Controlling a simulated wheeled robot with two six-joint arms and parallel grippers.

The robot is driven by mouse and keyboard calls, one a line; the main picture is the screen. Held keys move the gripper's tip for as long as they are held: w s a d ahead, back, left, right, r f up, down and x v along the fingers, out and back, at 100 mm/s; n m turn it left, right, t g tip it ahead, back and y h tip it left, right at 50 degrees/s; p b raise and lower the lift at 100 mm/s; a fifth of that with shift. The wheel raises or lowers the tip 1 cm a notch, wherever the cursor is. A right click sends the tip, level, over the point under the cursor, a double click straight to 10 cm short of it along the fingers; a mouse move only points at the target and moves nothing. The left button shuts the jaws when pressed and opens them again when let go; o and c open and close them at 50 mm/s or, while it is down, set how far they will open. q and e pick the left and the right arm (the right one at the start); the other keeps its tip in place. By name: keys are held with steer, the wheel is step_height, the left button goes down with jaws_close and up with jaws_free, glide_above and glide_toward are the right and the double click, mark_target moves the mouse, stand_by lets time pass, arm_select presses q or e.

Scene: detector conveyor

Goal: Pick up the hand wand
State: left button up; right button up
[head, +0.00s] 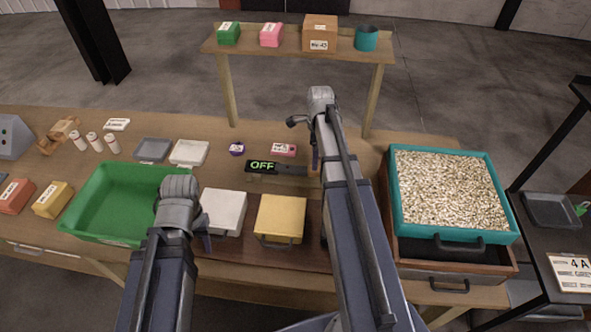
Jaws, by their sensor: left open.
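The hand wand (290,170) appears to be the dark bar with a lit green "OFF" display, lying on the table behind the yellow box. Its right end reaches close to my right arm. My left gripper (206,238) is low beside the white box, left of the wand and nearer to me. It is open and partly hidden by its own arm; nothing shows between its fingers. My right gripper (314,156) is mostly hidden by its arm, just right of the wand. I cannot tell its finger opening or any contact with the wand.
A green tray (80,205) is at left. A white box (224,212) and a yellow box (281,218) stand in front of the wand. A purple item (237,149) and a pink labelled item (284,150) lie behind it. A teal-rimmed bin (395,190) of pellets is at right.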

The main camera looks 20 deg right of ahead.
step_height(320, 180, down, 2)
steer(key=shift+f+b, duration=0.1)
steer(key=shift+b, duration=0.6)
arm_select(q)
step_height(320, 180, down, 2)
steer(key=shift+f, duration=0.1)
arm_select(e)
steer(key=shift+d+f, duration=0.1)
arm_select(q)
step_height(320, 180, down, 5)
steer(key=b, duration=0.5)
steer(key=shift+f, duration=0.1)
arm_select(e)
steer(key=f, duration=0.5)
steer(key=shift+w+d, duration=0.1)
steer(key=shift+d, duration=0.25)
jaws_close()
